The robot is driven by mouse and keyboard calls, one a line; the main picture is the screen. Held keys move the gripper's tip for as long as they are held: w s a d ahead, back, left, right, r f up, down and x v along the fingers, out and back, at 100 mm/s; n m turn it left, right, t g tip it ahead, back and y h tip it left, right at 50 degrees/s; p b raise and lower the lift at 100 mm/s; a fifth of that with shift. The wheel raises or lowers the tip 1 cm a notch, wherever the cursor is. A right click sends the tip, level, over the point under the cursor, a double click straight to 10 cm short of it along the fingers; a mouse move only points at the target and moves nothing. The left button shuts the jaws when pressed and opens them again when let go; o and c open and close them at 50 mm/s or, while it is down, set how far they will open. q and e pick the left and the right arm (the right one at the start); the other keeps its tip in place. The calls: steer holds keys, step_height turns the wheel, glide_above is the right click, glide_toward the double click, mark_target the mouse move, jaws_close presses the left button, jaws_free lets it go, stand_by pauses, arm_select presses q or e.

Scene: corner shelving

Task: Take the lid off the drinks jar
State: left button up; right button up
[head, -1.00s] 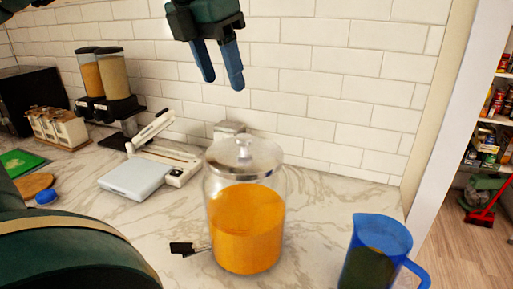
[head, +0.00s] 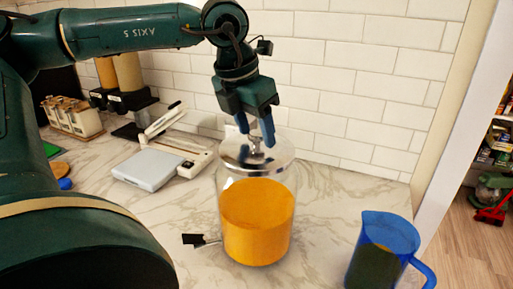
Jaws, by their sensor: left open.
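The drinks jar (head: 258,215) is clear glass with orange drink in it and a black tap at its lower left. It stands upright on the marble counter. Its silver lid (head: 278,153) sits on top. My left gripper (head: 256,138) points down over the lid, with its blue fingers open around the lid's knob (head: 256,143). The fingers partly hide the knob, and I cannot tell whether they touch it. My right gripper is not in view.
A blue jug (head: 385,240) with dark contents stands at the front right. A white scale-like device (head: 150,167) lies left of the jar. Dispensers (head: 128,75) and a jar rack (head: 73,117) stand at the back left. The tiled wall is close behind the jar.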

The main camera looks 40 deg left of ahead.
arm_select(q)
jaws_close()
stand_by(0.6)
